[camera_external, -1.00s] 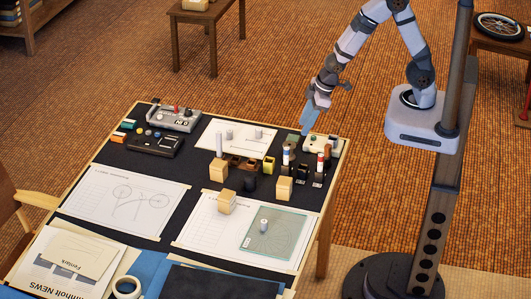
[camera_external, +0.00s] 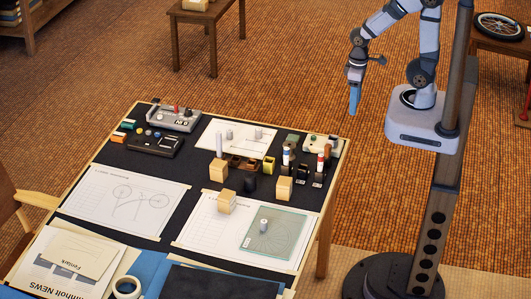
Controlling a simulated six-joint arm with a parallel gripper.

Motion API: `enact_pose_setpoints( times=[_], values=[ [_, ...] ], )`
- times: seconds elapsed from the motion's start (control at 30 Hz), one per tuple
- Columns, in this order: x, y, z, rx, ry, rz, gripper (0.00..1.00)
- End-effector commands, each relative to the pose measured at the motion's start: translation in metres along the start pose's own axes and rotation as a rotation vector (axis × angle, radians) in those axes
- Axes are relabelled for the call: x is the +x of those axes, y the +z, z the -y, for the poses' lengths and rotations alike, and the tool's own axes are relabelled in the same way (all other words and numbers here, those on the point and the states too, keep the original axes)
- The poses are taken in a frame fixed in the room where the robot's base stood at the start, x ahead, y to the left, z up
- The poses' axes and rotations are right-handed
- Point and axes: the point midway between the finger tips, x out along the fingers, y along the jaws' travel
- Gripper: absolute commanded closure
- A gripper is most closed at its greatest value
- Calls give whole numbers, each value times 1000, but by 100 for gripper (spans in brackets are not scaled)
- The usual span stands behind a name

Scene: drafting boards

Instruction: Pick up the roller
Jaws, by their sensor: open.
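My gripper (camera_external: 354,107) hangs pointing down, open and empty, to the right of the table's back right corner and apart from everything on it. I cannot tell for sure which thing is the roller. One candidate is a small pale grey cylinder (camera_external: 263,226) standing upright on the green mat (camera_external: 285,243) near the front right. Another is a slim whitish upright cylinder (camera_external: 219,143) near the middle back. Two short grey cylinders, one on the left (camera_external: 229,134) and one on the right (camera_external: 258,132), stand on a white sheet.
Crowding is greatest at back right.

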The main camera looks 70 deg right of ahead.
Motion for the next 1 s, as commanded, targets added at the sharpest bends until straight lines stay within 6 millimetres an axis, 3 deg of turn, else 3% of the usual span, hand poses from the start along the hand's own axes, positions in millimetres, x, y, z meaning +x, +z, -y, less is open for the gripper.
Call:
enact_pose_setpoints(
  times=[0.33, 0.67, 1.0],
  values=[
    [-6, -1, 0, -1, 0, -3, 46],
    [-52, -3, 1, -4, 0, -8, 46],
    [-49, -72, 26, -112, -16, -65, 46]
  ],
)
